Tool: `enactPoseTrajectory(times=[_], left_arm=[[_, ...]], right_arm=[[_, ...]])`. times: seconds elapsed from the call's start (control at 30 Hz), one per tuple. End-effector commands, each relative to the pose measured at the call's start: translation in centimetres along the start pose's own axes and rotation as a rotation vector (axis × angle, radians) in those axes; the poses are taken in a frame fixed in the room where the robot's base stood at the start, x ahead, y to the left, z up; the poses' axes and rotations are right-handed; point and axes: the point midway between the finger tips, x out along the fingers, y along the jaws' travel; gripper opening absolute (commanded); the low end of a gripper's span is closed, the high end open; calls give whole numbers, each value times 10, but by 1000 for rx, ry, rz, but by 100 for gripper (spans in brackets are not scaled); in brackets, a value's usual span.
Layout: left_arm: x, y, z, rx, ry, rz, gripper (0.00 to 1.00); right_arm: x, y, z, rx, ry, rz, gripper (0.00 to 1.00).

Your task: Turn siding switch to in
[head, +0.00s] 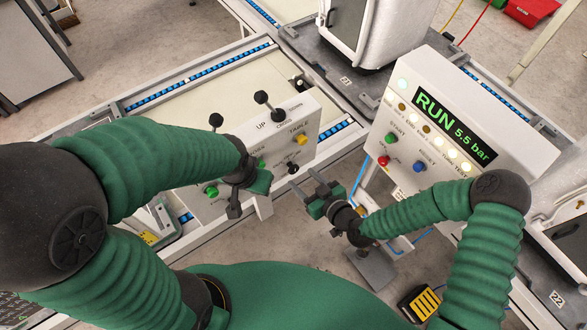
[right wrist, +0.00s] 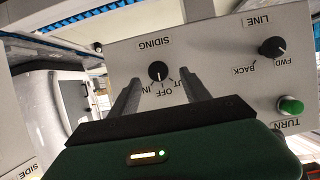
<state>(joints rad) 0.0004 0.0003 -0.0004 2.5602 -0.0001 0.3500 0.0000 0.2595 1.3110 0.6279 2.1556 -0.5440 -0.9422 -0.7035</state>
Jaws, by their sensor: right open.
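The siding switch is a small black knob on a pale panel, under the label SIDING, in the right wrist view (right wrist: 158,71). The labels IN, OFF and OUT stand upside down beside it. A light mark on the knob faces these labels; I cannot tell exactly which one. The knob also shows in the head view (head: 293,168), just ahead of my right gripper (head: 302,179). That gripper is open and empty, its fingers pointing at the panel, apart from the knob. My left gripper (head: 233,205) hangs in front of the panel's left part; its jaw opening is unclear.
The panel (head: 325,118) also carries a LINE knob (right wrist: 272,47), a green TURN button (right wrist: 290,106), a yellow button (head: 303,140) and black levers (head: 262,98). A RUN 5.5 bar console (head: 520,155) stands at the right.

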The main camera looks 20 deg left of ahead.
Motion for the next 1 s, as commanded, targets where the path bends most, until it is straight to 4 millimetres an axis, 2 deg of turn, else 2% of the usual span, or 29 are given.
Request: enactPoseTrajectory(times=[0.1,0.3,0.6,1.0], left_arm=[[-4,0,-1,1,1,0,0],[-6,0,-2,1,1,0,0],[-6,0,-2,1,1,0,0],[-6,0,-2,1,1,0,0]], right_arm=[[26,0,0,1,1,0,55],[55,-2,0,-1,-1,0,55],[59,-1,0,-1,-3,0,55],[58,-1,1,0,-3,0,3]])
